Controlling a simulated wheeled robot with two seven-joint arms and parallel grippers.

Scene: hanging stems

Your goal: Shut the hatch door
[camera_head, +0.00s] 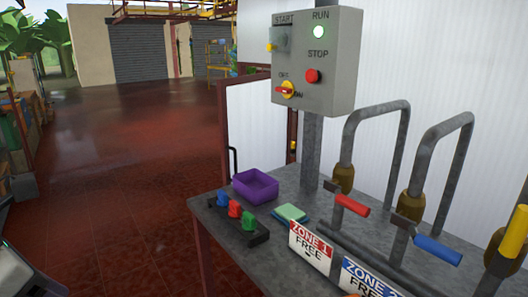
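A pale panel in a dark reddish frame (258,130) stands behind the table, left of the control box post. It looks like the hatch door, with a black bar handle (233,160) at its left edge. The control box and post hide part of it, and I cannot tell how far it stands open. A piece of my own arm shows at the lower left edge. Neither of my grippers is in view.
A grey table (280,262) holds a purple bin (255,186), coloured knobs (234,209), red (352,205) and blue (438,250) handled levers and bent pipes. A grey control box (317,60) stands above. The red floor (130,200) at left is clear.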

